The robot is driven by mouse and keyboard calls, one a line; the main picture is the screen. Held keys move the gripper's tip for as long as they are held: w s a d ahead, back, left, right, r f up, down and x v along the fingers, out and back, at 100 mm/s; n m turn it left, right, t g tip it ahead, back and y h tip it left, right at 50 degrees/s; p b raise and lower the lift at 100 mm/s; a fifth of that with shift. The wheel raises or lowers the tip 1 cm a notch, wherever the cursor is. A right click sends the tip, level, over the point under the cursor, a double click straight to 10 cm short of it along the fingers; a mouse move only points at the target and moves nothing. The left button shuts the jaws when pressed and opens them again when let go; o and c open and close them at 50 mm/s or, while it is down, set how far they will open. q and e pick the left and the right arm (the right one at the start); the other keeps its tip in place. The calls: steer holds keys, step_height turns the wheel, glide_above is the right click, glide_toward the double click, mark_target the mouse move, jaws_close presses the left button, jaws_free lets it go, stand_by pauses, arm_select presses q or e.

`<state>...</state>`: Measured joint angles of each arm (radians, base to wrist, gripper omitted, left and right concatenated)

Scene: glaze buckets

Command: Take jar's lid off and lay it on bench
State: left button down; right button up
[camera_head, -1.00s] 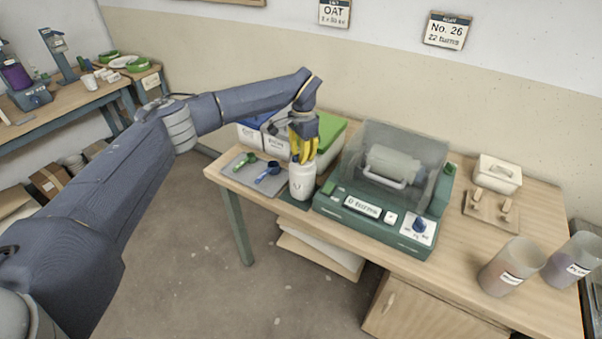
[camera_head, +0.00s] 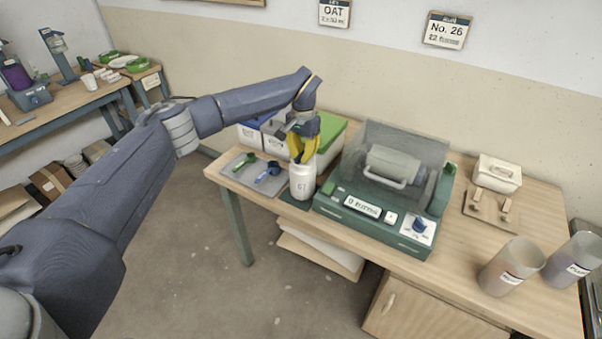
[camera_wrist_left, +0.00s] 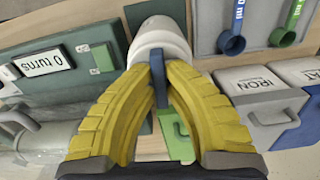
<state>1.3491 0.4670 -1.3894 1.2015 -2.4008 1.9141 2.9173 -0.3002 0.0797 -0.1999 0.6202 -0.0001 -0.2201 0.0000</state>
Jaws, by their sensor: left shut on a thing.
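The white jar (camera_head: 303,183) stands upright on a dark green mat (camera_head: 292,203) at the bench's front left. My left gripper (camera_head: 302,157) is directly above it, its yellow fingers pointing down at the jar's top. In the left wrist view, the fingertips (camera_wrist_left: 158,68) close on a narrow blue grip (camera_wrist_left: 158,82) at the top of the white lid (camera_wrist_left: 158,46). The fingers hide part of the lid, and I cannot tell whether it is loose from the jar. My right gripper is not in view.
A green machine (camera_head: 375,214) with a clear cover stands right of the jar. A grey tray (camera_head: 238,178) with green and blue scoops lies to the left, with labelled bins (camera_head: 276,142) behind. Bare bench (camera_head: 455,265) lies right of the machine, before two glaze buckets (camera_head: 512,267).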

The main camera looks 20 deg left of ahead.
arm_select(q)
steer(key=shift+d+n, duration=0.1)
steer(key=shift+n, duration=1)
steer(key=shift+r+n, duration=0.1)
steer(key=shift+n, duration=0.8)
steer(key=c, duration=1.5)
jaws_free()
